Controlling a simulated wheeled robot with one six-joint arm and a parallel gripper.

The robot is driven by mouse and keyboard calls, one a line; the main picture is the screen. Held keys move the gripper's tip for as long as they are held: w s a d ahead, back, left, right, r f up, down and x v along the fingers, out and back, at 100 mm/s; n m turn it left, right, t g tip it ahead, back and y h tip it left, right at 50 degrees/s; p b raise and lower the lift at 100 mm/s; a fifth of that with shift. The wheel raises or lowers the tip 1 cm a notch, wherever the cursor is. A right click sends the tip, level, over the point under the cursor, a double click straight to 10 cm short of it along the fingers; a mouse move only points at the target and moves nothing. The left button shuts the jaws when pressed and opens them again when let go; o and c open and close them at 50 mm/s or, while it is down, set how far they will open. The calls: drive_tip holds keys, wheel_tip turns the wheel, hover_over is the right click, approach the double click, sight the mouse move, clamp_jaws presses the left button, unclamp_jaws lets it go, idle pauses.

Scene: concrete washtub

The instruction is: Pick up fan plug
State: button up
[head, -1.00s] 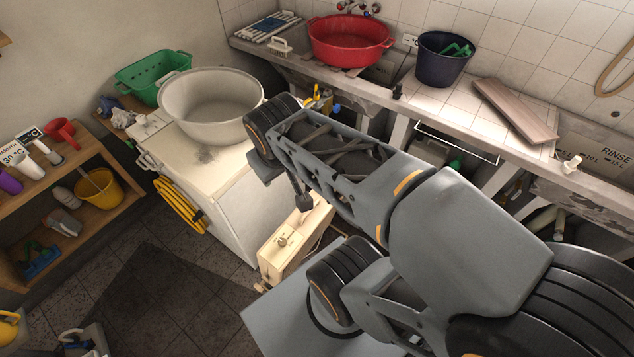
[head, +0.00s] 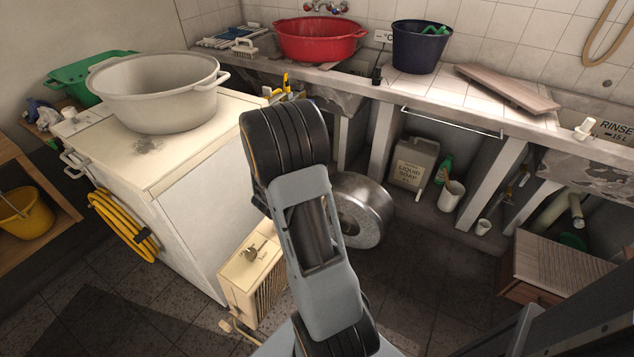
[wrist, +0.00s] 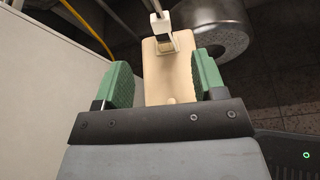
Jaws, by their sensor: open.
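My gripper (wrist: 162,62) is open in the wrist view, with its two green finger pads spread apart. A cream box (wrist: 165,78) with a small knob shows below and between the pads; I see no contact. A small white piece with a dark middle (wrist: 160,28) and a dark cord sits at the box's far end. It may be the fan plug, but I cannot tell for sure. In the head view the cream box (head: 250,262) stands on the floor beside a white chest. My arm hides my gripper there.
The white chest (head: 190,205) carries a large pale tub (head: 160,92) and has a yellow hose (head: 122,225) on its side. A metal drum (head: 362,212) lies behind my arm, also seen in the wrist view (wrist: 215,28). A concrete sink counter (head: 430,98) runs along the back.

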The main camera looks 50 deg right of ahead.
drive_tip(key=x, duration=0.4)
drive_tip(key=b+x, duration=0.1)
drive_tip(key=x, duration=0.4)
drive_tip(key=b+x, duration=0.1)
drive_tip(key=x, duration=0.4)
drive_tip(key=shift+w+a+f, duration=0.1)
drive_tip(key=shift+a+f, duration=0.1)
drive_tip(key=shift+f, duration=0.05)
drive_tip(key=c, duration=1)
drive_tip(key=shift+r, duration=0.1)
